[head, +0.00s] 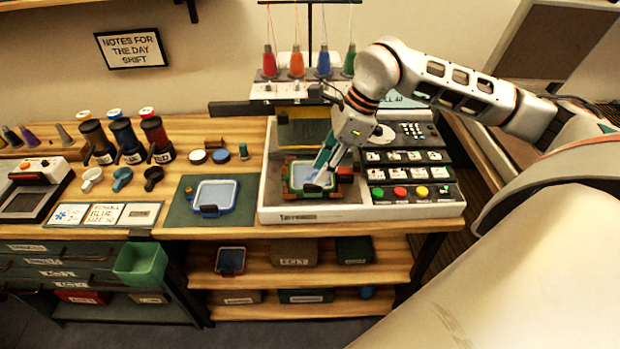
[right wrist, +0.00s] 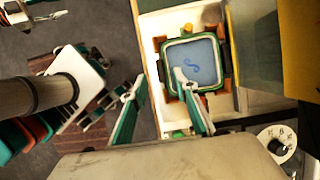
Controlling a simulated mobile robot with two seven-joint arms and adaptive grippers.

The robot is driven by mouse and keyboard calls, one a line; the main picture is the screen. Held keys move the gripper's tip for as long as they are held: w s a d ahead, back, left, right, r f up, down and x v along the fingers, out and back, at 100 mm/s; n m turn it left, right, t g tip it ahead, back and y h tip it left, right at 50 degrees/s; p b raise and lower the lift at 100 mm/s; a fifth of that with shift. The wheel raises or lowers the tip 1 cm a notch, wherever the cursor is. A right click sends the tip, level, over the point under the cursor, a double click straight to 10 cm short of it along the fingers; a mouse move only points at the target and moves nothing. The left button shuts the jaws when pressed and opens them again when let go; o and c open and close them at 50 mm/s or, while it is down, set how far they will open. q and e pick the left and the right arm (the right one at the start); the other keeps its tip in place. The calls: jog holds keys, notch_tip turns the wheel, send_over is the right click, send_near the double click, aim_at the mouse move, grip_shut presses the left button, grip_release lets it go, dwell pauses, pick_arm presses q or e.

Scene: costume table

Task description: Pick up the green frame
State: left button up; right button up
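The green frame (right wrist: 208,50) is a rounded square rim around pale blue cloth with a dark blue squiggle. It sits in the white machine's bed, between brown blocks, and also shows in the head view (head: 296,178). My right gripper (head: 318,180) points down over it, partly covering it. In the right wrist view my right gripper (right wrist: 162,108) has its two teal fingers wide apart with nothing between them. One finger overlaps the frame's lower edge; the other is left of it. I cannot tell whether the finger touches. A gripper that looks like my left (right wrist: 36,14) shows small, away from the table.
The machine (head: 290,214) has a button panel (head: 405,172) at right and thread cones behind. A blue frame (head: 216,194) lies on a dark mat to its left. Cups and spools stand farther left. A green bin (head: 141,263) hangs at the drawers.

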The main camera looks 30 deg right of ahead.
aim_at(312, 184)
jog(key=x, duration=0.5)
jog(key=shift+w+f+p, duration=0.1)
jog(key=shift+w+p, duration=0.05)
jog(key=shift+p, duration=0.15)
grip_shut()
